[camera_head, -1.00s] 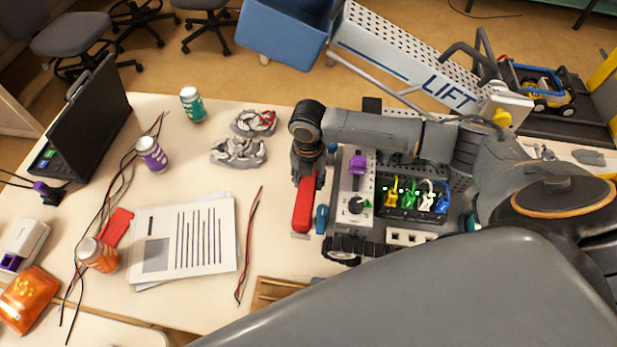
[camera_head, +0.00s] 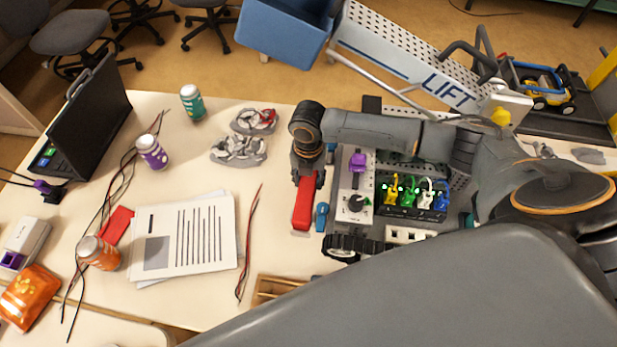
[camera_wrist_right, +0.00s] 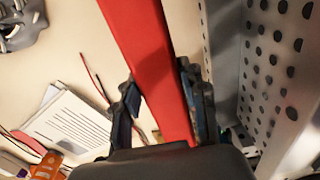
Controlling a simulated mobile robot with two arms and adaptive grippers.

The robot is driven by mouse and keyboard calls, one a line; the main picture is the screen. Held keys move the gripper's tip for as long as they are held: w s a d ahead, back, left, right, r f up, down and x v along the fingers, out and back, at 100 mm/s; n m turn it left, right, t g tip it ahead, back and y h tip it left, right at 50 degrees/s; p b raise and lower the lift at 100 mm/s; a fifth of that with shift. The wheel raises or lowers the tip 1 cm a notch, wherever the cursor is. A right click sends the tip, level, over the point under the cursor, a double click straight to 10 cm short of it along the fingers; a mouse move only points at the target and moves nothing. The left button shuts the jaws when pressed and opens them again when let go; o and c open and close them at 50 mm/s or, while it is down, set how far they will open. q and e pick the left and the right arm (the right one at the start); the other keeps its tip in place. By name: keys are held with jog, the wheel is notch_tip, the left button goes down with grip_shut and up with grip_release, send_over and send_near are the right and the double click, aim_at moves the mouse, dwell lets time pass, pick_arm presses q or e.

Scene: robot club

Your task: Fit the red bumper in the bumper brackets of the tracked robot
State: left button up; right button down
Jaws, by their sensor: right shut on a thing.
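The red bumper (camera_head: 303,204) is a long bar, held just left of the tracked robot (camera_head: 356,182). My right gripper (camera_head: 308,172) is shut on it. In the right wrist view, the bumper (camera_wrist_right: 145,45) runs between the two dark fingers (camera_wrist_right: 165,108), which press its sides. The tracked robot has a grey perforated body and a black track (camera_head: 343,248) at its near side. A small blue part (camera_head: 321,216) sits between bumper and robot; I cannot tell if it is a bracket. The arm hides part of the robot's far side. My left gripper is out of view.
A wooden tray (camera_head: 268,290) is near the front edge. The table between papers and bumper is mostly clear.

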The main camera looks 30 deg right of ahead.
jog(key=shift+f, duration=0.2)
jog(key=c, duration=0.7)
grip_release()
jog(key=shift+r+p, duration=3.55)
jog(key=shift+p, duration=0.3)
jog(key=shift+s+a+f, duration=0.1)
